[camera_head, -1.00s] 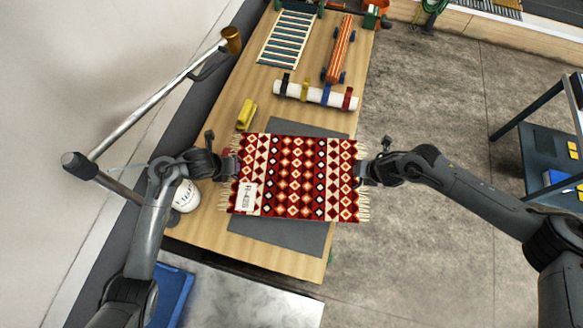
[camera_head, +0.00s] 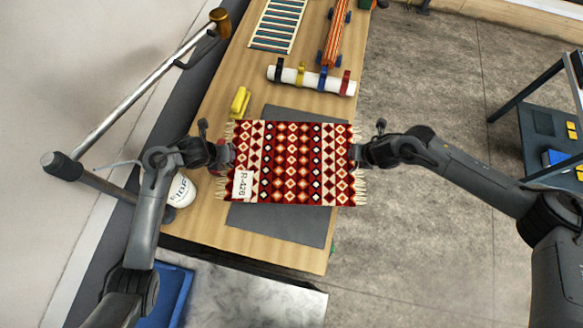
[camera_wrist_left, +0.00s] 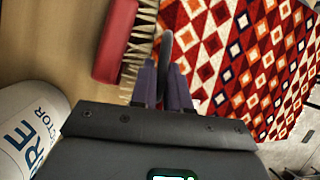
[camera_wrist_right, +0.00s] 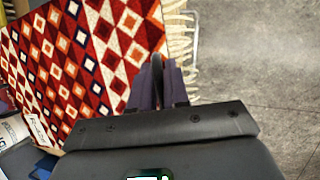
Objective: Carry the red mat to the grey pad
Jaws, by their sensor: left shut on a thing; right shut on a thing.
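The red mat (camera_head: 290,165), patterned in red, cream and black with fringed ends and a white label marked R-426, is stretched flat between my grippers. It overlaps the grey pad (camera_head: 283,224), whose near and far parts show on the wooden table; the gap between them is hard to judge. My left gripper (camera_head: 230,155) is shut on the mat's left edge, and the left wrist view shows the mat (camera_wrist_left: 240,70) beside the fingers. My right gripper (camera_head: 357,154) is shut on the right edge; the mat also shows in the right wrist view (camera_wrist_right: 85,60).
A white tub (camera_head: 181,191) stands below my left gripper, near a red object (camera_wrist_left: 115,40). A yellow item (camera_head: 240,101) and a strapped white roll (camera_head: 312,79) lie beyond the pad.

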